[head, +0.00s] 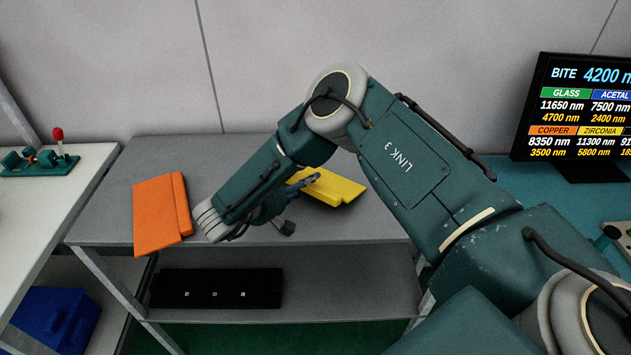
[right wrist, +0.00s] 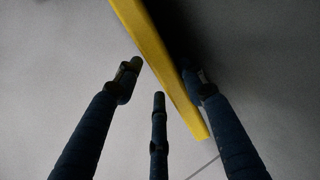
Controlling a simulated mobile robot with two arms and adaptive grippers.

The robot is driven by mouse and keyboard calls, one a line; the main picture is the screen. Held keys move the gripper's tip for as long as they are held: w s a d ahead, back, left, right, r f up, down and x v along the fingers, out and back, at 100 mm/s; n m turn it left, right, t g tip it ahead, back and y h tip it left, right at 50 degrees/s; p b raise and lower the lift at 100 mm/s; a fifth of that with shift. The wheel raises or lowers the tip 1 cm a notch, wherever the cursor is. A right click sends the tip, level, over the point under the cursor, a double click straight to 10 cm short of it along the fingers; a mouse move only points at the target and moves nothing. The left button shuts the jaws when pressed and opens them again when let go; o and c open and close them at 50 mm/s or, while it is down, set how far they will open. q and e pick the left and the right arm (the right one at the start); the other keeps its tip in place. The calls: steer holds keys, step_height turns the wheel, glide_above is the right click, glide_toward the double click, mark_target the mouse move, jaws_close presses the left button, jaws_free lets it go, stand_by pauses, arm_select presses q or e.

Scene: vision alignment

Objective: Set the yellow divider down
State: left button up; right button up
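The yellow divider (head: 338,188) rests on the top of the grey shelf unit (head: 215,163), partly hidden by my right arm. In the right wrist view the yellow divider (right wrist: 163,62) shows as a narrow slanting strip. My right gripper (head: 306,182) is at the divider's left end. In the right wrist view its three fingers (right wrist: 165,85) are spread, with two left of the strip and one on its right. A small gap shows between the left fingers and the strip; contact on the right is unclear. My left gripper is out of view.
An orange divider (head: 160,214) lies at the left of the shelf top. A black panel (head: 216,288) is on the lower shelf. A blue bin (head: 57,319) stands lower left. A red-knobbed fixture (head: 40,159) sits on the white table; a screen (head: 575,110) stands right.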

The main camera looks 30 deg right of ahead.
steer(key=p+v, duration=0.1)
steer(key=v, duration=0.4)
steer(key=shift+a+r, duration=0.15)
steer(key=shift+s+a+r+p, duration=0.1)
steer(key=shift+s+a+p, duration=0.1)
steer(key=shift+a+p, duration=0.2)
